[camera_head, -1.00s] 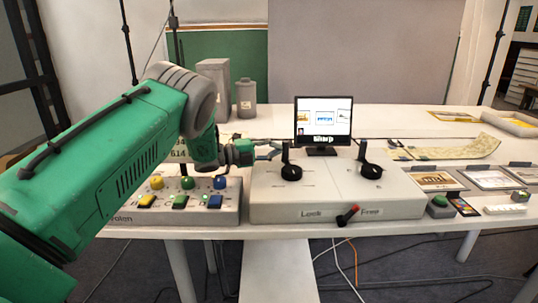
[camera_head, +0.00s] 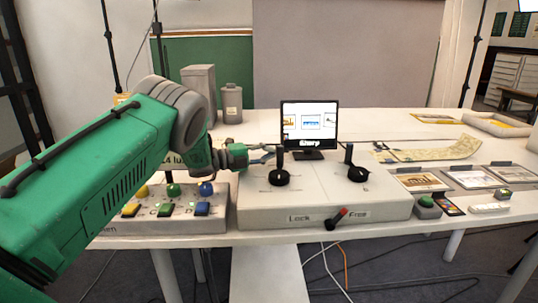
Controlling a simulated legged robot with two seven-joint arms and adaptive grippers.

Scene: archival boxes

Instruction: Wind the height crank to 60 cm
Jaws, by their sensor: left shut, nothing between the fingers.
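Two black cranks stand on the grey control box: the left crank (camera_head: 279,177) and the right crank (camera_head: 358,173), each with an upright handle. I cannot tell from the picture which one is the height crank. My left gripper (camera_head: 268,155) is shut and empty; its tip is beside the left crank's handle, and I cannot tell whether it touches. My right gripper is not in view.
A button panel (camera_head: 215,220) with coloured knobs is left of the box, partly under my left arm. Grey canisters (camera_head: 232,103) stand behind. Right of the box lie a green button (camera_head: 426,202), picture cards (camera_head: 424,181) and a yellowish sheet (camera_head: 435,149).

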